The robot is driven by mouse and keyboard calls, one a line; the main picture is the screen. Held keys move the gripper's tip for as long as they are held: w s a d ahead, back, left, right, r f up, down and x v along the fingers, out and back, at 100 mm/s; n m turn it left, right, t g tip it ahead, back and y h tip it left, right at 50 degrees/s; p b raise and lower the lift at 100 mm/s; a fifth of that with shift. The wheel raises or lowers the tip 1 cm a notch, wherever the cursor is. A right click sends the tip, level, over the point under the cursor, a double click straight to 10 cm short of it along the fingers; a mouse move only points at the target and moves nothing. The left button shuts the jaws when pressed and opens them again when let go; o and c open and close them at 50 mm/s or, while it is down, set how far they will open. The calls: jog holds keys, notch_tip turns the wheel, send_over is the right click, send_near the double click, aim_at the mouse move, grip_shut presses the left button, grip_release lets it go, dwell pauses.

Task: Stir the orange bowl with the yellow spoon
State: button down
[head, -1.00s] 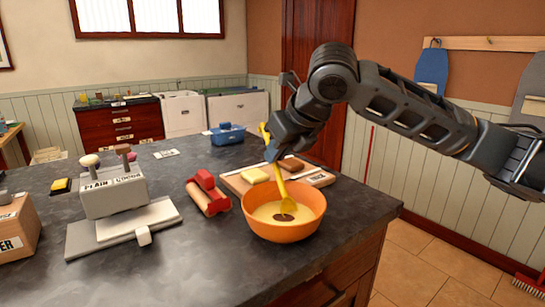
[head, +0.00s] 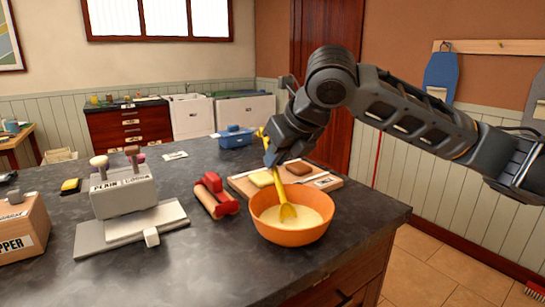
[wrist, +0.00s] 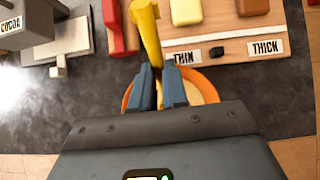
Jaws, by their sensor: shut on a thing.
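The orange bowl (head: 293,236) stands on the dark worktop near its right edge and holds a pale cream-yellow mixture (head: 308,220). My gripper (head: 270,155) is above the bowl's back left side, shut on the yellow spoon (head: 279,188). The spoon is tilted, its handle end sticking up past my fingers and its head in the mixture. In the wrist view the spoon's handle (wrist: 148,35) rises between my two fingers (wrist: 160,88). The bowl (wrist: 211,79) shows behind my fingers, mostly hidden by my gripper.
A wooden board (head: 240,184) labelled thin and thick, with a yellow and a brown block, lies behind the bowl. A red object (head: 211,182) is to its left. A grey dispenser (head: 124,192) stands farther left. Worktop in front of the bowl is clear.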

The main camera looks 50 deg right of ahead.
jog(key=shift+r, duration=0.1)
jog(key=shift+w+d+r+p, duration=0.2)
jog(key=shift+w+r+p, duration=0.5)
jog(key=shift+r+p, duration=0.45)
jog(key=shift+w+d+r+p, duration=0.15)
jog(key=shift+w+r+p, duration=0.6)
jog(key=shift+r, duration=0.6)
jog(key=shift+w+d+r+p, duration=0.2)
jog(key=shift+w+r+p, duration=0.4)
jog(key=shift+r+p, duration=0.55)
jog(key=shift+r, duration=0.1)
jog(key=shift+r+p, duration=1.4)
jog(key=shift+r, duration=0.6)
